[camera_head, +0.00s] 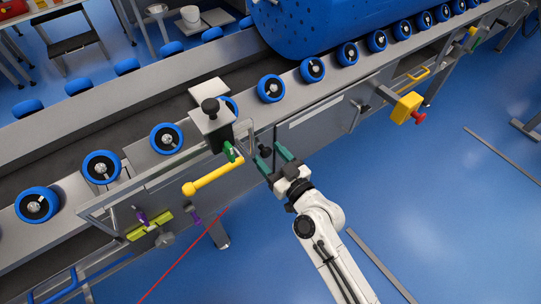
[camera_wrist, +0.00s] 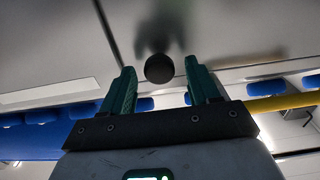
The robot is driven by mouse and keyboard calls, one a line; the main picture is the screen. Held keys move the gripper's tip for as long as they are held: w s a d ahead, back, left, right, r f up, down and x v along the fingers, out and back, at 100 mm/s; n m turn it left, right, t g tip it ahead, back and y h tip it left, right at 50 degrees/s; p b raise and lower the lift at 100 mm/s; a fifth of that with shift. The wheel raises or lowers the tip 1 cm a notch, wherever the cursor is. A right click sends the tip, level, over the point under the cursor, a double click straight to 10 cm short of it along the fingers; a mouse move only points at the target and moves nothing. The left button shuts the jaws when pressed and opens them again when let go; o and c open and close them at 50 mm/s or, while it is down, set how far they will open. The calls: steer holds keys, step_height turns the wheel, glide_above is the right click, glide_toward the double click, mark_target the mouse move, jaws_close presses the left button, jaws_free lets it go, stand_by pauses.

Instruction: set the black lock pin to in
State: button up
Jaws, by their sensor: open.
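A black round knob (camera_wrist: 159,68), which looks like the head of the lock pin, stands out from a grey panel (camera_wrist: 220,25) in the wrist view. My gripper (camera_wrist: 160,72) has its two green fingers apart, one on each side of the knob in the picture. I cannot tell whether they touch it. In the head view the dark knob (camera_head: 265,150) shows at the front side of the conveyor, close to the fingertips of my gripper (camera_head: 268,155). How far the pin stands in or out is not clear.
Blue rollers (camera_head: 271,88) line the conveyor, with a large blue tub (camera_head: 320,25) behind. A yellow box with a red button (camera_head: 408,108) is at right. Blue floor (camera_head: 450,220) is open.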

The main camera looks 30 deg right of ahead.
steer(key=s+d+b, duration=0.1)
steer(key=s+b, duration=0.1)
steer(key=s, duration=0.8)
steer(key=shift+s+d, duration=0.35)
